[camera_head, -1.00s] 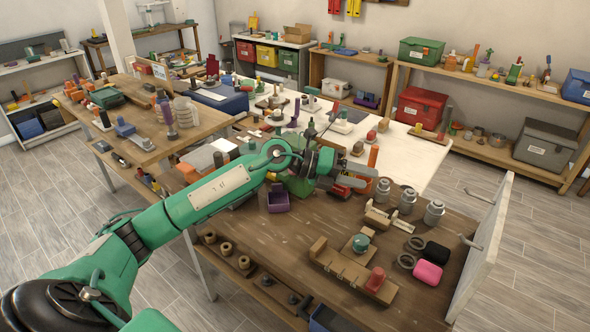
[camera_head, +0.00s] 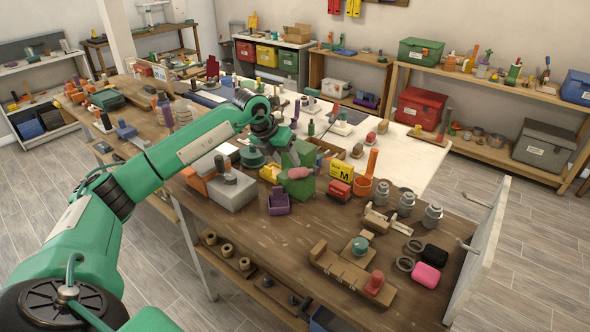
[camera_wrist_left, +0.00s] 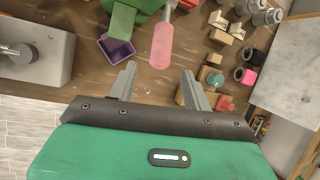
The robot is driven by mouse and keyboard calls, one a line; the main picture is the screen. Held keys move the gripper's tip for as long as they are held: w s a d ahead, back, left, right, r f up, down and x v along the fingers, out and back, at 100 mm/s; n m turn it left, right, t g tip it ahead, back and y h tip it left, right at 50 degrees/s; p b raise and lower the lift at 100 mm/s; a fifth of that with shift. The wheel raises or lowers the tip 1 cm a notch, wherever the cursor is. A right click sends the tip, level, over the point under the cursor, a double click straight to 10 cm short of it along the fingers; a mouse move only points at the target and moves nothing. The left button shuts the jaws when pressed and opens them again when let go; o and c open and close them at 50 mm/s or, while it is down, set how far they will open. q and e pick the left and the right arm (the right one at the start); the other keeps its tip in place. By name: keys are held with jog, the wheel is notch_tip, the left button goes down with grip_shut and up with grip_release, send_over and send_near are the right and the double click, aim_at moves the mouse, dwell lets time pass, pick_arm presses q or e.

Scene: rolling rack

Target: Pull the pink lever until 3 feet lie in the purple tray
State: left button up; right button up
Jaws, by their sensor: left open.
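The lever also shows in the left wrist view (camera_wrist_left: 162,46), beyond my fingertips. The purple tray (camera_head: 278,205) sits at the dispenser's front left; it also shows in the left wrist view (camera_wrist_left: 115,52). I see no feet in the tray, but its floor is small and dark, so I cannot be sure. My left gripper (camera_head: 287,138) is open and empty above the dispenser, apart from the lever. My right gripper is out of view.
A grey-white machine (camera_head: 232,188) stands left of the tray. A yellow sign (camera_head: 341,170), red blocks (camera_head: 338,190) and an orange cup (camera_head: 362,186) stand right of the dispenser. Metal canisters (camera_head: 406,202) are farther right. The table in front of the tray is clear.

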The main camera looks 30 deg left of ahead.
aim_at(293, 170)
pick_arm(q)
jog(key=p+x, duration=0.1)
jog(key=x, duration=0.5)
jog(key=shift+w+d+p, duration=0.1)
jog(key=shift+p, duration=0.3)
jog(key=shift+w+d+f, duration=0.1)
jog(key=shift+w+f, duration=0.1)
jog(key=shift+f, duration=0.55)
